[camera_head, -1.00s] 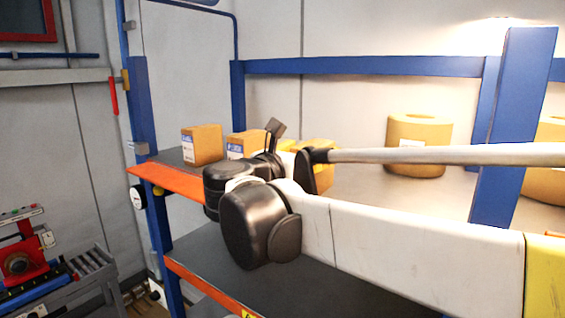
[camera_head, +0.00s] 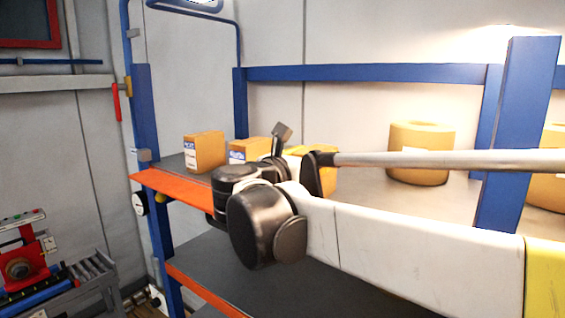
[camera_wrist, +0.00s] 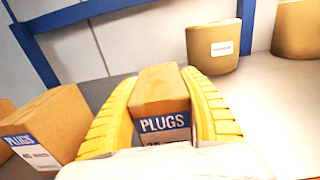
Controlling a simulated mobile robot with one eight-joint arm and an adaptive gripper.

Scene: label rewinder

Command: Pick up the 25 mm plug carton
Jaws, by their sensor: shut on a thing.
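The plug carton (camera_wrist: 160,92) is brown with a blue PLUGS label and stands between the two yellow ribbed fingers of my gripper (camera_wrist: 161,76) in the wrist view. The number below PLUGS is partly cut off by my gripper and looks like 25. My gripper is shut on this carton, one finger along each side. I cannot tell whether the carton touches the shelf. In the head view my black wrist and arm hide most of my gripper and the held carton.
Another PLUGS carton (camera_wrist: 45,128) stands close left of my gripper; two cartons (camera_head: 204,151) (camera_head: 245,150) show on the orange-edged shelf (camera_head: 172,187). Large brown rolls (camera_head: 420,152) stand behind to the right. A blue rail (camera_head: 365,73) and blue post (camera_head: 515,130) frame the shelf.

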